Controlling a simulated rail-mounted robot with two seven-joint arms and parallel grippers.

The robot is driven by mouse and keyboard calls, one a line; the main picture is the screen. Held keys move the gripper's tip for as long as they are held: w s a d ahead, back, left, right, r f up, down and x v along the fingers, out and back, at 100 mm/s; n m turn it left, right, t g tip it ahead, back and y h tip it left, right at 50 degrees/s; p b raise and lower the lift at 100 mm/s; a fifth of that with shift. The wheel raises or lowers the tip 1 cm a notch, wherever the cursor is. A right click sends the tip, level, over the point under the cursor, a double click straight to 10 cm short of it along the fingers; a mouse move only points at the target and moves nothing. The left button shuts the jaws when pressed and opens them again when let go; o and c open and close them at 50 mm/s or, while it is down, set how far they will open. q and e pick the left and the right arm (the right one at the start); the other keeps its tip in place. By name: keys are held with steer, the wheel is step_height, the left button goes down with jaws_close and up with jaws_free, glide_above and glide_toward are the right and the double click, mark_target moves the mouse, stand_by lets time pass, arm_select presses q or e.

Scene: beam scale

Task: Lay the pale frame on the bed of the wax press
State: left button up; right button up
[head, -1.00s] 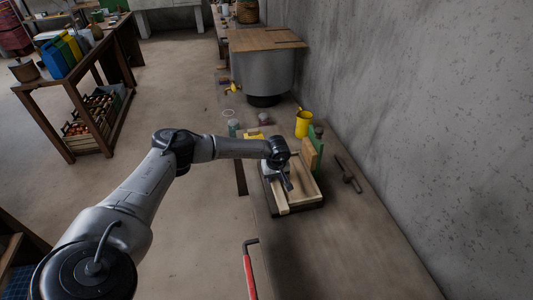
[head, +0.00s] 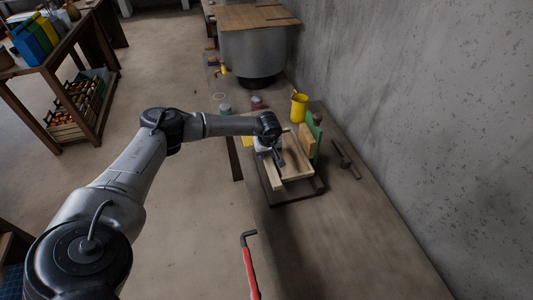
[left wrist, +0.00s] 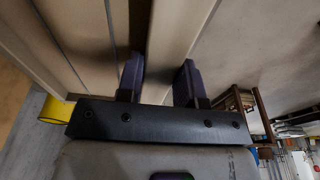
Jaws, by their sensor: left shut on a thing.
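The pale frame (head: 296,173), a light wooden rectangle, is over a dark flat base (head: 312,191) on the bench in the head view. More of the base shows along its front and right sides; whether the frame touches it I cannot tell. My left gripper (head: 279,157) is shut on the frame's left bar. In the left wrist view the fingers (left wrist: 160,80) sit on both sides of a pale bar (left wrist: 178,38). Whether the dark base is the press bed is not clear. My right gripper is not in view.
A wooden block (head: 306,138) and a green panel (head: 317,132) stand close behind the frame. A yellow jug (head: 299,108) is beyond them. A dark tool (head: 346,160) lies to the right near the wall. A red-handled bent rod (head: 250,270) is in front. The near bench (head: 360,235) is clear.

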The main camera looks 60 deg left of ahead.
arm_select(q)
steer(key=shift+r, duration=0.1)
steer(key=shift+f+b, duration=0.65)
steer(key=shift+f, duration=0.3)
step_height(320, 180, down, 5)
steer(key=b, duration=0.3)
steer(key=shift+b, duration=0.4)
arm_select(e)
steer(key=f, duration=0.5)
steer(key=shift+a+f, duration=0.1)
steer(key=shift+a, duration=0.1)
arm_select(q)
steer(key=shift+f+b, duration=0.35)
steer(key=shift+f, duration=0.15)
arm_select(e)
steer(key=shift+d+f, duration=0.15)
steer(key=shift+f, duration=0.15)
arm_select(q)
steer(key=shift+f, duration=0.15)
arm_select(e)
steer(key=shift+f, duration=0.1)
arm_select(q)
steer(key=shift+f+b, duration=0.45)
steer(key=shift+b, duration=0.05)
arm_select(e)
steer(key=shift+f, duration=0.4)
arm_select(q)
steer(key=o, duration=1.1)
steer(key=shift+o, duration=0.2)
